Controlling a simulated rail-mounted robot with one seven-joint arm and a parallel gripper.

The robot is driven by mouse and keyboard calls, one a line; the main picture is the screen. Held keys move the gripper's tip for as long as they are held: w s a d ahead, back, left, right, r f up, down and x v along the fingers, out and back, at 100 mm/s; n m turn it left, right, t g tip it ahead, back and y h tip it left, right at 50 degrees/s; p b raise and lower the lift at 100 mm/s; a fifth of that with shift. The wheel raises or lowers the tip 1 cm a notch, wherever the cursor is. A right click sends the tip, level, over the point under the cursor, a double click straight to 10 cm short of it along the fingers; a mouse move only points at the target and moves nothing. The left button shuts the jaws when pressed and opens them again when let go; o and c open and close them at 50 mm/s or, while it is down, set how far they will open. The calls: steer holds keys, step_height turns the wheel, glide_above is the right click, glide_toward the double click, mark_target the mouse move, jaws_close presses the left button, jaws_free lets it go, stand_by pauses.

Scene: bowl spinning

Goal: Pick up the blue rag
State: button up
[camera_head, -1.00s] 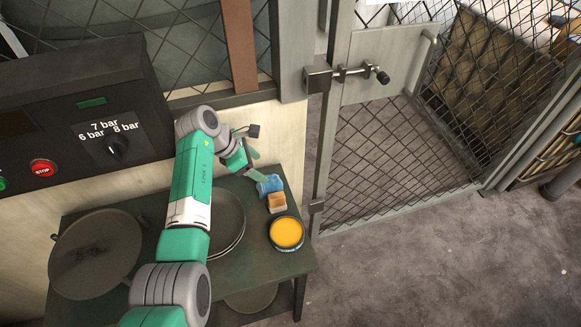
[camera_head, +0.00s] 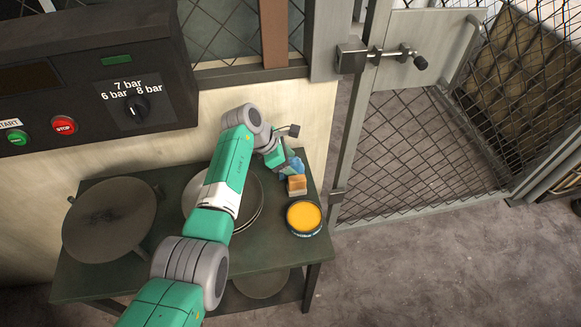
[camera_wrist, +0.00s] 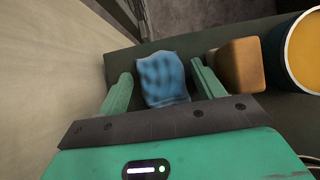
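The blue rag (camera_wrist: 163,80) lies on the dark table, crumpled, between the two open fingers of my gripper (camera_wrist: 160,84) in the wrist view. Gaps show between the rag and both fingers, wider on the left. In the head view the rag (camera_head: 294,166) is partly hidden by my gripper (camera_head: 279,158), which is at the table's back right area. I cannot tell the exact height of the fingers above the table.
A tan block (camera_head: 297,185) sits right beside the rag, close to my right finger in the wrist view. A round tin of yellow stuff (camera_head: 304,217) is in front of it. Plates (camera_head: 252,205) and a round pan (camera_head: 108,222) stand left on the table (camera_head: 285,258). A wall rises behind.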

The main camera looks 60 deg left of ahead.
steer(key=c, duration=1)
step_height(320, 180, up, 10)
steer(key=p, duration=0.4)
